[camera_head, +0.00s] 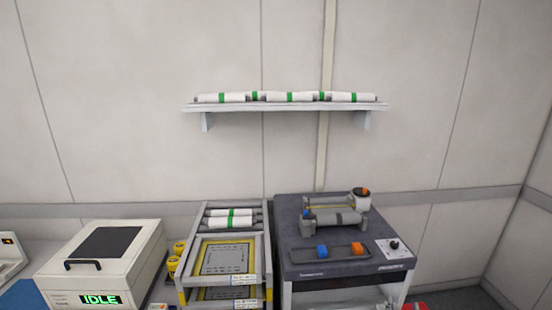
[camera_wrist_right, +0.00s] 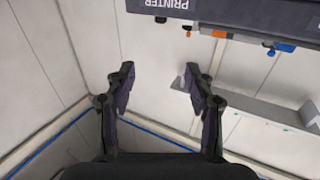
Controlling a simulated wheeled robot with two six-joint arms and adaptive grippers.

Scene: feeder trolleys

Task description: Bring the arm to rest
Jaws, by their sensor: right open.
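My right gripper (camera_wrist_right: 158,75) shows in the right wrist view. Its two dark fingers are spread apart with nothing between them, and pale wall panels lie behind the gap. It touches nothing that I can see. I cannot make out either gripper in the head view, and my left gripper is in neither view.
A wall shelf (camera_head: 285,107) holds several white rolls with green bands. Below stand a dark-topped trolley (camera_head: 290,236) with a grey roller device (camera_head: 335,220), a grey rack (camera_head: 266,245) and a white IDLE machine (camera_head: 60,272). A dark PRINTER-labelled edge (camera_wrist_right: 235,10) is near the right gripper.

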